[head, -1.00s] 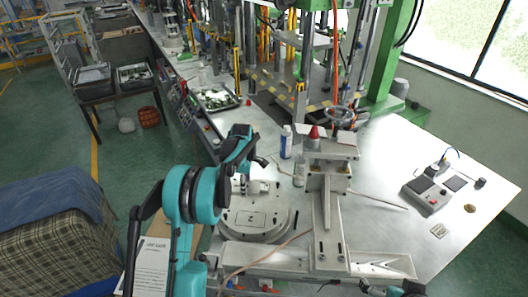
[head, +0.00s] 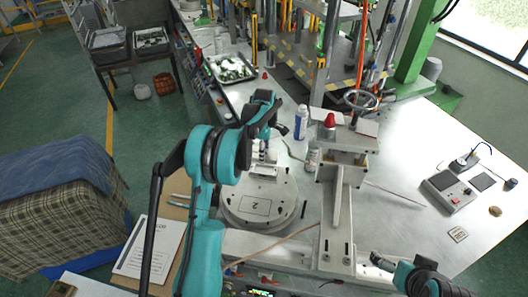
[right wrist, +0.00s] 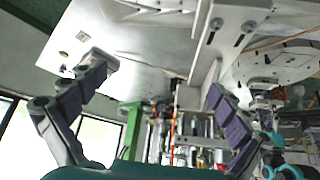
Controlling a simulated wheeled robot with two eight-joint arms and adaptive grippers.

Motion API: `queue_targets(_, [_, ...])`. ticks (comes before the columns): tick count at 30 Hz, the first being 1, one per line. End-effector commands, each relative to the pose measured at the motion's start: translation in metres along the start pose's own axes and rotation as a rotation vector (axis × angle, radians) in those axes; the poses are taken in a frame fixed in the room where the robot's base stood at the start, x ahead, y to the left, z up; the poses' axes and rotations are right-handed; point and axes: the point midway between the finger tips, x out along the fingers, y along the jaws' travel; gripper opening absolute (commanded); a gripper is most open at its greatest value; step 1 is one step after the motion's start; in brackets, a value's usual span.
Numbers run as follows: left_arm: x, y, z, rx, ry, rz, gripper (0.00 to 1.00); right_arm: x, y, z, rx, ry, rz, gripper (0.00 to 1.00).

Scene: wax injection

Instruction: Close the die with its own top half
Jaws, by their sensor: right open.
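The round pale grey die (head: 243,212) lies on the steel table, its top marked with a "2". Small light parts (head: 264,171) stand at its far side. My left gripper (head: 264,150) is above that far side, its fingers small and partly hidden by the teal arm. I cannot tell whether it is open or touching anything. My right gripper (head: 385,262) is at the lower right, apart from the die. In the right wrist view the right gripper (right wrist: 160,95) has its fingers wide apart with nothing between them. A round plate (right wrist: 283,62) shows at the right there.
A control box (head: 449,190) is at the right. A press with a handwheel (head: 361,100) stands behind.

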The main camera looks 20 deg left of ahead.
Motion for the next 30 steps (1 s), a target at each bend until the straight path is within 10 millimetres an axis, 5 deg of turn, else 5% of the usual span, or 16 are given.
queue_targets(15, [0.049, 0.0, 0.0, 0.0, 0.0, 0.0, 0.13, 0.03, 0.0, 0.021, 0.0, 0.0, 0.0, 1.0])
queue_targets(30, [0.052, 0.0, 0.0, 0.0, 0.0, 0.0, 0.13, 0.031, 0.0, 0.022, 0.0, 0.0, 0.0, 1.0])
